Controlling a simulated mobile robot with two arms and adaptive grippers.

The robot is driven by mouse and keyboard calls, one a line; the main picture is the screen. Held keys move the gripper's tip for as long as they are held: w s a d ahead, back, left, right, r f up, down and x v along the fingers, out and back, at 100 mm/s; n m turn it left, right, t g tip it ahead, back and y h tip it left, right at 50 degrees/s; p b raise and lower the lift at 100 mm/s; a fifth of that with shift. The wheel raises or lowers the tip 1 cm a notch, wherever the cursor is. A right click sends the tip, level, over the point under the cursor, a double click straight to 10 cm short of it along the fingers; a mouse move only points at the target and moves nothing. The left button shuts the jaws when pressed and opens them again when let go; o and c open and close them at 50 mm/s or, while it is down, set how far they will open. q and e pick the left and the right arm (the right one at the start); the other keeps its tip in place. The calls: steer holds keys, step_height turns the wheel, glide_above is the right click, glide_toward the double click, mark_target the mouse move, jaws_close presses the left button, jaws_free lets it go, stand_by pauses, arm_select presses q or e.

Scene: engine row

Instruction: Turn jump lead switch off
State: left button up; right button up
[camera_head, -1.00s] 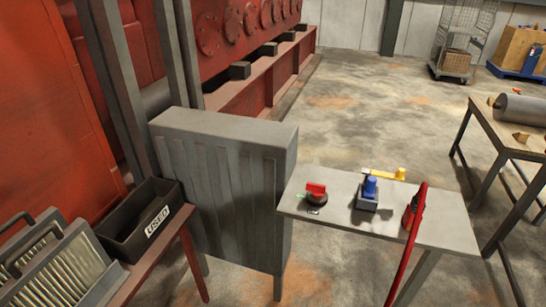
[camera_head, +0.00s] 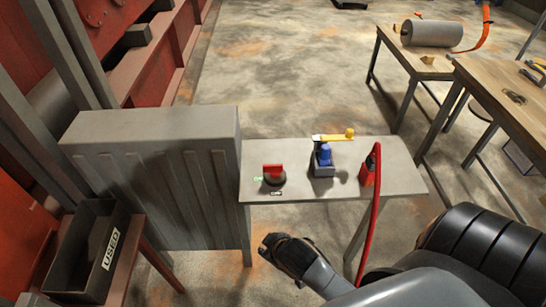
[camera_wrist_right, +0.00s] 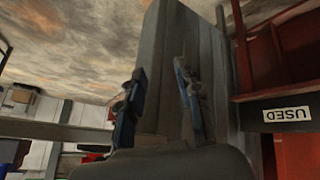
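The switch (camera_head: 273,175), with a red handle on a round black base, sits at the left end of the small grey table (camera_head: 225,185). A small green mark is beside it, and a small label lies in front, too small to read. My right gripper (camera_head: 274,248) is below and in front of the table edge in the head view, apart from the switch. The right wrist view shows its two fingers (camera_wrist_right: 160,95) spread with nothing between them. There the grey cabinet fills the background, and I cannot make out the switch clearly. My left gripper is not in view.
A blue and grey device (camera_head: 323,160), a yellow-handled item (camera_head: 338,136) and a red item (camera_head: 367,170) with a red cable share the table. A grey cabinet (camera_head: 150,180) adjoins its left side. A black "USED" bin (camera_head: 85,250) is at left. Wooden tables stand at right.

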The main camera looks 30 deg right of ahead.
steer(key=w+a+r+n+t+y, duration=0.1)
steer(key=w+a+r+n+t, duration=0.2)
steer(key=w+r, duration=0.45)
steer(key=w+r+n+t+y, duration=0.1)
steer(key=w+r+n+t, duration=0.25)
steer(key=r, duration=0.65)
steer(key=w+a+r+n+t+y, duration=0.1)
steer(key=w+a+r+n+t, duration=0.15)
steer(key=w+r+t, duration=0.5)
steer(key=s+a+r+n+g+y, duration=0.2)
steer(key=a+r+n+g+y, duration=0.5)
steer(key=n, duration=0.5)
steer(key=s+a+r+n+g+y, duration=0.1)
steer(key=a+r+n+g+y, duration=0.35)
steer(key=n+y, duration=0.55)
steer(key=n+g+h+p, duration=0.2)
steer(key=n+g+h, duration=0.95)
steer(key=h, duration=0.75)
glide_above(273, 165)
step_height(273, 165, down, 8)
steer(key=f+n+t, duration=0.1)
steer(key=t, duration=0.1)
step_height(273, 165, down, 13)
steer(key=p, duration=0.3)
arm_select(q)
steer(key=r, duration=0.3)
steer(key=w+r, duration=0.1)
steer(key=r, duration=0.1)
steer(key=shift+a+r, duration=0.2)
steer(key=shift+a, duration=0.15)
